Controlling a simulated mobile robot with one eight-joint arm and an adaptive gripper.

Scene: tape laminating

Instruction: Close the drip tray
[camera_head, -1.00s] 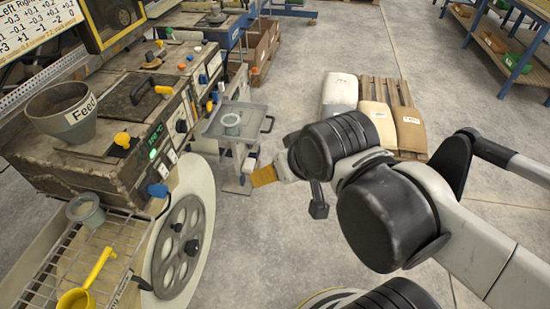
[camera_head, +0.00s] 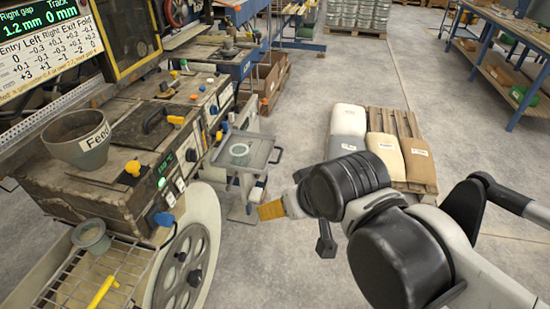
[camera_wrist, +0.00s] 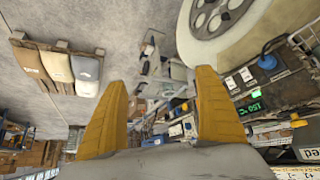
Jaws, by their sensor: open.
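A flat grey metal tray (camera_head: 243,150), which looks like the drip tray, juts out from the right side of the machine. A dark handle (camera_head: 277,156) sits on its right end, and a pale ring-shaped item (camera_head: 239,150) shows on top. My gripper, with yellow-orange fingers (camera_head: 271,210), is in front of and below the tray in the picture, apart from it. In the wrist view the fingers (camera_wrist: 162,78) are spread wide with nothing held between them. The grey stand and tray area beyond them is too small there to make out clearly.
A pallet with sacks (camera_head: 385,150) stands right of the tray. Floor between them is clear.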

